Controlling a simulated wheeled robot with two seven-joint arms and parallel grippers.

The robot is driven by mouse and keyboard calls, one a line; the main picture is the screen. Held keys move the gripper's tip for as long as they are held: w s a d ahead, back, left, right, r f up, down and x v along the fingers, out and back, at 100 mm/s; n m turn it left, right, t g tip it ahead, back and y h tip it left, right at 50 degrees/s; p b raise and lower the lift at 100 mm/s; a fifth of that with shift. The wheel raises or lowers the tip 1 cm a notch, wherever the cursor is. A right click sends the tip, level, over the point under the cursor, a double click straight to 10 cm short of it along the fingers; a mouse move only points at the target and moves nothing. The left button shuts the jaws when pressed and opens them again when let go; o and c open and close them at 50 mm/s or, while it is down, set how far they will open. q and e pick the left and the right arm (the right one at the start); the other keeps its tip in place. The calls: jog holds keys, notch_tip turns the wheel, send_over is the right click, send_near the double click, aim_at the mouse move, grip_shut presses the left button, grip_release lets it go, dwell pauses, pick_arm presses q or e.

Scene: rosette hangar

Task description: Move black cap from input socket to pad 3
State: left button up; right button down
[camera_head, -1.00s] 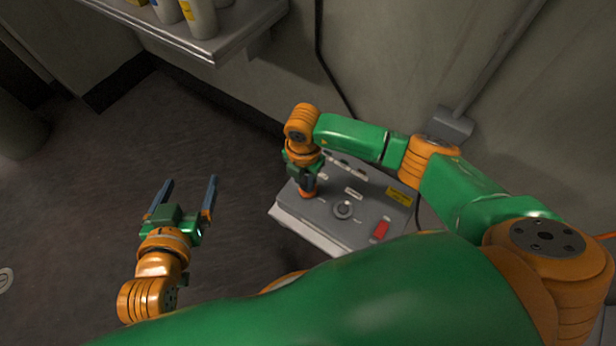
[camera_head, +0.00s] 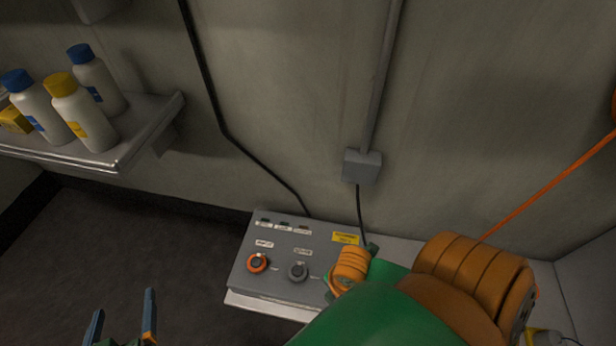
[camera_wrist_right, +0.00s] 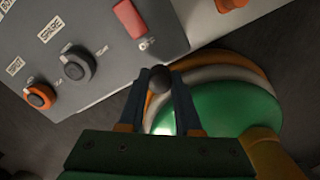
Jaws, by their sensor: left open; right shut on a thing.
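My right gripper (camera_wrist_right: 158,92) is shut on a dark rounded thing, which looks like the black cap (camera_wrist_right: 158,77), between its fingertips. It is beyond the panel edge in the right wrist view; my arm hides it in the head view. The grey panel (camera_head: 240,280) has an orange-ringed round fitting (camera_head: 257,262), also in the right wrist view (camera_wrist_right: 40,97); its small label is hard to read. I cannot tell whether its dark middle is a hole. No pad 3 is clearly readable. My left gripper (camera_head: 122,322) is open and empty at the lower left, partly cut off.
A grey fitting (camera_head: 299,271) labelled SPARE is beside the orange one. A red switch (camera_wrist_right: 129,18) is on the panel. Several small marked spots (camera_head: 284,224) line its back edge. A shelf (camera_head: 150,125) with bottles is at upper left. The wall is behind.

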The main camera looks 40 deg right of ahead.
jog(key=s+d+f+m, duration=0.1)
jog(key=s+d+m, duration=0.75)
jog(key=d, duration=0.45)
jog(key=s+d+f+m, duration=0.1)
jog(key=s+d+m, duration=0.75)
jog(key=d, duration=0.35)
jog(key=shift+f, duration=2.55)
jog(key=shift+p, duration=0.5)
